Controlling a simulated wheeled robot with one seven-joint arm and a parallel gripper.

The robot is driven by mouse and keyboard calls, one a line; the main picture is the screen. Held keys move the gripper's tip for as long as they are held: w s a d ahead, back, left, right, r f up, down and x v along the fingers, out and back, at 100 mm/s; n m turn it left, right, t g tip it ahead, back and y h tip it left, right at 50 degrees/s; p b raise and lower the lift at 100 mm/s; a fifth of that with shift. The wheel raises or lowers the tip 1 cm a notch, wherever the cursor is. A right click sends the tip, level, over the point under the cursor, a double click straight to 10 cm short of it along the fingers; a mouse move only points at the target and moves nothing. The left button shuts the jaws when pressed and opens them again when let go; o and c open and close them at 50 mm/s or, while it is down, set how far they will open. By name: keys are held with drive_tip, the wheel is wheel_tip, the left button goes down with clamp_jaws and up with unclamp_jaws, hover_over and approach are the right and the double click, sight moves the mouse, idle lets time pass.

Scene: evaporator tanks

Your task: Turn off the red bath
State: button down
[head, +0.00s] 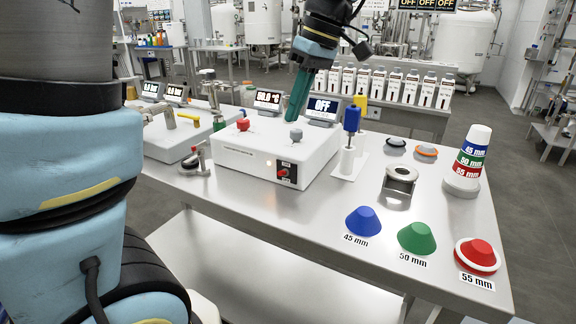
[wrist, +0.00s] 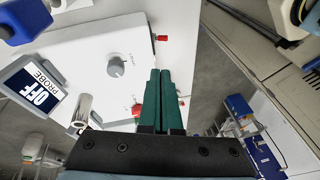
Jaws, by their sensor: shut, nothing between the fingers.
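A white bath unit (head: 262,150) stands on the steel table, with a red knob (head: 243,124) and a grey knob (head: 296,134) on top. A red switch (head: 283,172) sits on a dark plate on its front. One display (head: 268,100) behind it shows a temperature reading; the other display (head: 323,108) reads OFF. My gripper (head: 292,116), with green fingers, is shut and empty above the unit's back, near the grey knob. In the wrist view my gripper (wrist: 165,75) shows beside the grey knob (wrist: 116,66); the red knob (wrist: 137,109) is partly hidden by the fingers.
Blue, green and red cones (head: 417,237) lie at the table's front right. A ringed cone stack (head: 468,160), a metal ring holder (head: 398,182) and a blue-topped tool (head: 350,135) stand right of the unit. Another white unit (head: 175,135) is left. The front middle is clear.

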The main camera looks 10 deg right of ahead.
sight(281, 171)
drive_tip(key=s+d+r+n, duration=0.2)
drive_tip(key=d+r, duration=0.1)
drive_tip(key=shift+s+d+t+y+b, duration=0.1)
drive_tip(key=shift+d+t+y+b, duration=0.2)
drive_tip(key=shift+y, duration=0.1)
drive_tip(key=x, duration=0.4)
drive_tip(key=p+x, duration=0.1)
drive_tip(key=x, duration=0.4)
drive_tip(key=s+x, duration=0.1)
drive_tip(key=x, duration=0.3)
drive_tip(key=shift+a+f+p, duration=0.15)
drive_tip(key=shift+a+p, duration=0.15)
drive_tip(key=shift+p, duration=0.05)
drive_tip(key=shift+a+f, duration=0.1)
drive_tip(key=shift+f, duration=0.2)
